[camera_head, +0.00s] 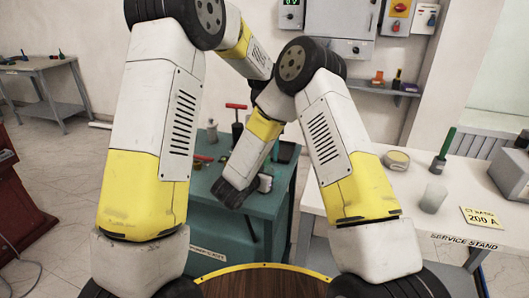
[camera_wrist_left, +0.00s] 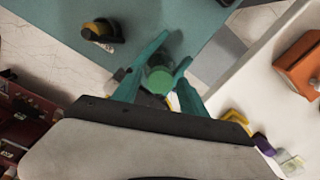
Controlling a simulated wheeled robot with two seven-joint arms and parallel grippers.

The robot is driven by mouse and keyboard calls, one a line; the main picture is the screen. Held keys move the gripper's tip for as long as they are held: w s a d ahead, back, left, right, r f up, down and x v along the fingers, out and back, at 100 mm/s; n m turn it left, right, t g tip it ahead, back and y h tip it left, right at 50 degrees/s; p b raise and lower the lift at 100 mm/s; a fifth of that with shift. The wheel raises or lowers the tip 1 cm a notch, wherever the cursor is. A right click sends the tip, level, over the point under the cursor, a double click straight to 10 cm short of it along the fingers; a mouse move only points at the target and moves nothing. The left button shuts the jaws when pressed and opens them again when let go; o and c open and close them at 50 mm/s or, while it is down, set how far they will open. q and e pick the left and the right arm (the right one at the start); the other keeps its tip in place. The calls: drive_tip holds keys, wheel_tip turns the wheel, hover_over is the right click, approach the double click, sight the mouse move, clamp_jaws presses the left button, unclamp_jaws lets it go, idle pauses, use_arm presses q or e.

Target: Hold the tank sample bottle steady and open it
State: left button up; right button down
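A bottle with a green cap (camera_wrist_left: 160,80) stands out in the left wrist view, seen from above. The teal fingers of my left gripper (camera_wrist_left: 164,78) lie one on each side of it, very close. I cannot tell whether both touch it. In the head view my left forearm passes behind my right elbow, and the left fingers and bottle are not clear there. My right arm reaches down over the teal bench (camera_head: 222,182). Its dark end, the right gripper (camera_head: 236,194), is above the bench; its finger gap cannot be made out.
A red-handled tool (camera_head: 237,112) stands at the back of the teal bench. A black and yellow object (camera_wrist_left: 102,32) lies on it. The white service stand (camera_head: 470,185) at right holds a round tin (camera_head: 397,160), a pale cup (camera_head: 433,198) and a green-handled tool (camera_head: 444,150).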

use_arm(q)
clamp_jaws()
drive_tip(key=shift+n, duration=1.8)
drive_tip(key=shift+o, duration=0.7)
unclamp_jaws()
drive_tip(key=shift+a, duration=0.1)
